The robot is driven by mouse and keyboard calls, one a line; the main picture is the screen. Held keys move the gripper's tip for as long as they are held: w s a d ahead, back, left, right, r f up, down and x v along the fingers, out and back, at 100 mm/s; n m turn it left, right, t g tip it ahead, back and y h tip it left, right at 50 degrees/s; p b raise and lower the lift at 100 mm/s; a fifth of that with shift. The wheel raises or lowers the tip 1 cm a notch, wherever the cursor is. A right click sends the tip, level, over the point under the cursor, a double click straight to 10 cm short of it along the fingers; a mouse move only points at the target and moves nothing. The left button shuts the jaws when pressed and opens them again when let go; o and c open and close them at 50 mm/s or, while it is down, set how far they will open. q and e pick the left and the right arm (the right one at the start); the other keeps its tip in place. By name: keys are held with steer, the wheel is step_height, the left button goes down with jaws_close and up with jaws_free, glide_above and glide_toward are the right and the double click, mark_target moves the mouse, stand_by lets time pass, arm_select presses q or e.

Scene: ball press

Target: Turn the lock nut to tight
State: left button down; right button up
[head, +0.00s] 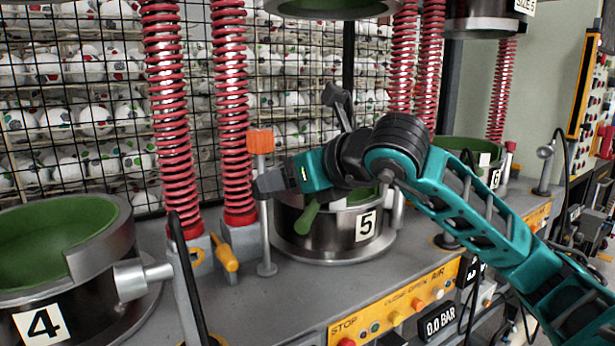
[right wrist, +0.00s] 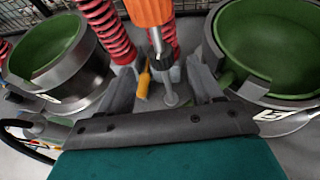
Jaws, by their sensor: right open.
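An orange cap (head: 260,141) tops an upright grey post (head: 264,225) at the front left of press 5; I take this cap as the lock nut, though nothing labels it. It also shows at the top edge in the right wrist view (right wrist: 150,11). My right gripper (head: 266,183) reaches in from the right, just below the cap at the post. In the right wrist view its two dark fingers (right wrist: 163,76) are apart, with the post showing between them. I cannot tell whether either finger touches it. My left gripper is not in view.
Press mould 5 (head: 325,248) stands right behind my gripper, with a green handle (head: 307,217) at its front. Mould 4 (head: 110,268) is at left. A yellow handle (head: 228,258) sits by the red springs (head: 231,120). A control panel (head: 395,308) lines the bench front.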

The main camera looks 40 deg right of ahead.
steer(key=v, duration=0.5)
steer(key=shift+b, duration=0.35)
steer(key=shift+s, duration=0.15)
